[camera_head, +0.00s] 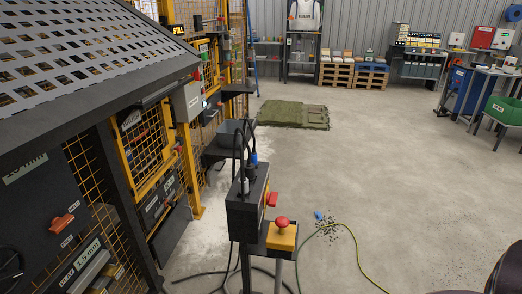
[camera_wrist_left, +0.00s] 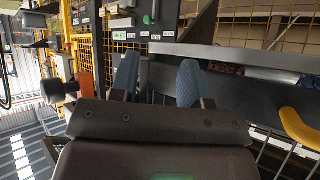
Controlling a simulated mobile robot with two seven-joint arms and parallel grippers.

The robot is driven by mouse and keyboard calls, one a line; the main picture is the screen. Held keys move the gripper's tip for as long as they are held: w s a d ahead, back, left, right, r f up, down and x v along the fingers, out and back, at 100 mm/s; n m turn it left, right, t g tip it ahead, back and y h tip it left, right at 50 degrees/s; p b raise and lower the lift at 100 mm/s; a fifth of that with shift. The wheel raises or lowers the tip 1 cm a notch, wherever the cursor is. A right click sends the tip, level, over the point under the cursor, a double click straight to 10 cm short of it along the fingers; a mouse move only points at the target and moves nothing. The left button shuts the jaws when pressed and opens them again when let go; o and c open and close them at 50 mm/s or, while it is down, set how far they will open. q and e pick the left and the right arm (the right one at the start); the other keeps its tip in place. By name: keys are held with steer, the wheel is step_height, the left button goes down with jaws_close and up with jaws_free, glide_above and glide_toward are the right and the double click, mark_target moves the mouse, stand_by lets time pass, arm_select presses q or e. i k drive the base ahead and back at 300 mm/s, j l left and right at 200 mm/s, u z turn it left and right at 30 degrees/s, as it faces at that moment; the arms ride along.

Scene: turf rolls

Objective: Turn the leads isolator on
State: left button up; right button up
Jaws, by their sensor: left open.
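A dark box (camera_head: 241,212) stands on a post in the lower middle of the head view, with black leads and a blue plug (camera_head: 254,158) at its top. A red handle (camera_head: 272,199) sticks out of its right side. Another red-orange handle (camera_head: 62,223) sits on a dark panel (camera_head: 35,195) at the left. I cannot read which is marked as the leads isolator, nor whether either is on. My left gripper (camera_wrist_left: 158,82) is open and empty in the left wrist view, its blue-padded fingers apart, pointing towards a labelled panel with a green button (camera_wrist_left: 148,19). My right gripper is not in view.
A yellow box with a red mushroom button (camera_head: 282,235) stands beside the dark box. Cables trail on the floor, including a yellow-green one (camera_head: 358,250). Yellow mesh guarding (camera_head: 145,150) lines the left. Turf (camera_head: 293,114) lies further back. The floor at right centre is clear.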

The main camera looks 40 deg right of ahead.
mark_target(271, 198)
steer(key=k+l+z, duration=0.1)
steer(key=z, duration=0.25)
steer(key=k+l+z, duration=0.15)
steer(key=z, duration=0.15)
steer(key=i+j+z, duration=0.1)
steer(key=z, duration=0.2)
steer(key=j+z, duration=0.35)
steer(key=i+l, duration=0.1)
steer(key=i, duration=0.35)
steer(key=i+l, duration=0.1)
steer(key=i, duration=0.3)
